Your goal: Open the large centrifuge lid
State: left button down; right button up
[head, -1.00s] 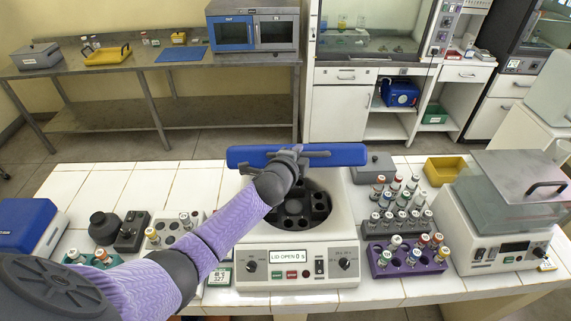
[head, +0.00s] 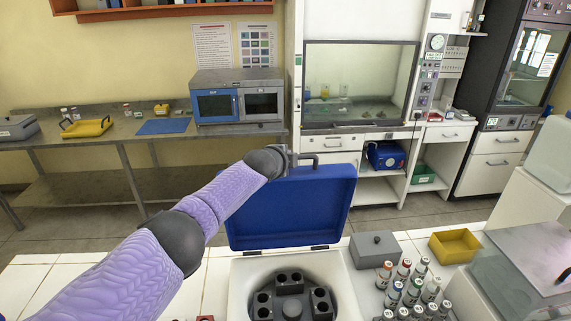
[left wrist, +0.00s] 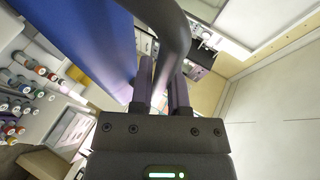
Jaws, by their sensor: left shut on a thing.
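The large centrifuge (head: 240,290) stands on the white tiled bench, its rotor (head: 291,300) with dark buckets showing in the open bowl. Its blue lid (head: 295,215) stands raised, close to upright, on hinges at the bowl's back edge. My left gripper (head: 290,158) is at the lid's upper edge, shut on the grey lid handle (head: 306,159). In the left wrist view the two fingers (left wrist: 163,90) close around the dark curved handle (left wrist: 172,35), beside the blue lid (left wrist: 85,40). My right gripper is not in view.
A clear-lidded device (head: 515,275) fills the right edge.

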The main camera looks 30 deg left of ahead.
pick_arm(q)
jog(key=shift+w+a, duration=0.25)
jog(key=shift+w, duration=0.1)
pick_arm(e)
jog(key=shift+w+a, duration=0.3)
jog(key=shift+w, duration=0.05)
pick_arm(q)
jog(key=c, duration=0.6)
grip_release()
jog(key=shift+d, duration=0.1)
jog(key=shift+s+r+p, duration=0.3)
jog(key=shift+s+p, duration=0.1)
jog(key=shift+p, duration=0.1)
jog(key=shift+p+v, duration=0.6)
jog(key=shift+v, duration=0.45)
jog(key=v, duration=0.6)
jog(key=shift+s, duration=0.4)
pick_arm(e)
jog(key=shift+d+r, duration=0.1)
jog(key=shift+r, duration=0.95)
pick_arm(q)
jog(key=shift+r, duration=0.15)
